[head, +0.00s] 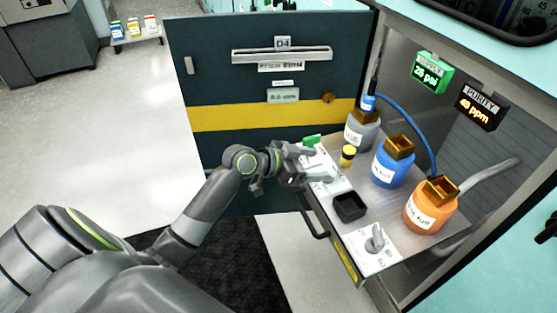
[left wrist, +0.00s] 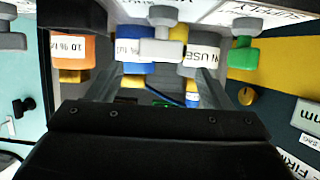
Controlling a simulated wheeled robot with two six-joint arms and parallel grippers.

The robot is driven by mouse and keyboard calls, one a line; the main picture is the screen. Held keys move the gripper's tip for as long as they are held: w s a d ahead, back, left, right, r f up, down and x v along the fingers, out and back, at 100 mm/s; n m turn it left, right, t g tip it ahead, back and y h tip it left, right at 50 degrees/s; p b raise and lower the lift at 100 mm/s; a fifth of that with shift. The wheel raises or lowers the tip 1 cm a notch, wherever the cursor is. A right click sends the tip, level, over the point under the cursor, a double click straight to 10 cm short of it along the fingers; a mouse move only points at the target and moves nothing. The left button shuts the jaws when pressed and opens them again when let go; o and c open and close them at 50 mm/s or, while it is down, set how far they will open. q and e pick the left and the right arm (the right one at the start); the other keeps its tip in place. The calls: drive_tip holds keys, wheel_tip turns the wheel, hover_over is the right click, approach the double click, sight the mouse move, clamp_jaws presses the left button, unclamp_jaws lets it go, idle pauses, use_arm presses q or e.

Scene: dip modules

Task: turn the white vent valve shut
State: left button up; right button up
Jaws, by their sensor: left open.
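A pale valve handle (left wrist: 163,38) sits at top centre of the left wrist view, between a green valve (left wrist: 243,47) and another pale grey valve (left wrist: 10,40). In the head view the green valve (head: 312,141) is at the far end of the pull-out shelf and the grey valve (head: 376,239) at its near end. I cannot read which pale valve is the vent. My left gripper (head: 322,168) is open and empty, over the shelf's left edge just nearer than the green valve. My right gripper is out of view.
Grey (head: 362,131), blue (head: 391,168) and orange (head: 430,206) bottles stand along the shelf's right side. A yellow-and-black cap (head: 347,155) and a black square tray (head: 349,206) are close to the gripper. A blue hose (head: 423,140) arches above the bottles.

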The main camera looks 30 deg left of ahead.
use_arm(q)
drive_tip(key=v, duration=1.1)
drive_tip(key=shift+s, duration=0.15)
drive_tip(key=shift+a, duration=0.1)
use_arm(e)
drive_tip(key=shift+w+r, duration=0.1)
